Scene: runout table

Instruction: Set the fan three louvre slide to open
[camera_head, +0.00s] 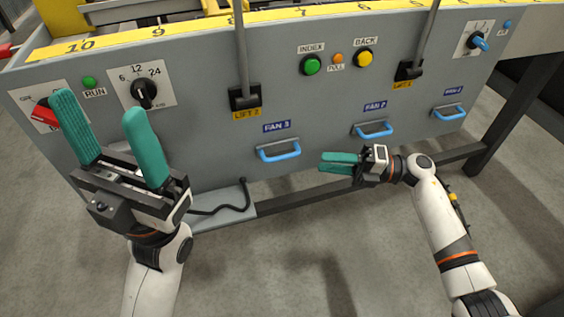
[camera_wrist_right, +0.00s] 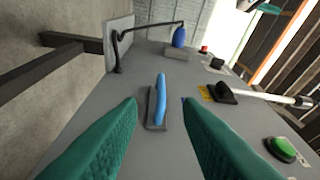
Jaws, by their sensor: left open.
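The fan three louvre slide has a blue handle (camera_head: 279,151) on a grey plate, under the FAN 3 label (camera_head: 277,127) on the grey panel. The handle also shows in the right wrist view (camera_wrist_right: 160,98), ahead and between the fingertips, with no contact visible. My right gripper (camera_head: 325,162) is open and empty, to the right of and slightly below the handle in the head view, its green fingers pointing left. My left gripper (camera_head: 101,104) is open and empty at the left, its fingers pointing up before the panel. Its fingers hide part of the panel.
FAN 2 (camera_head: 375,131) and FAN 1 (camera_head: 449,113) handles sit to the right. The green INDEX button (camera_head: 311,65), yellow BACK button (camera_head: 364,58) and black dial (camera_head: 145,94) are higher.

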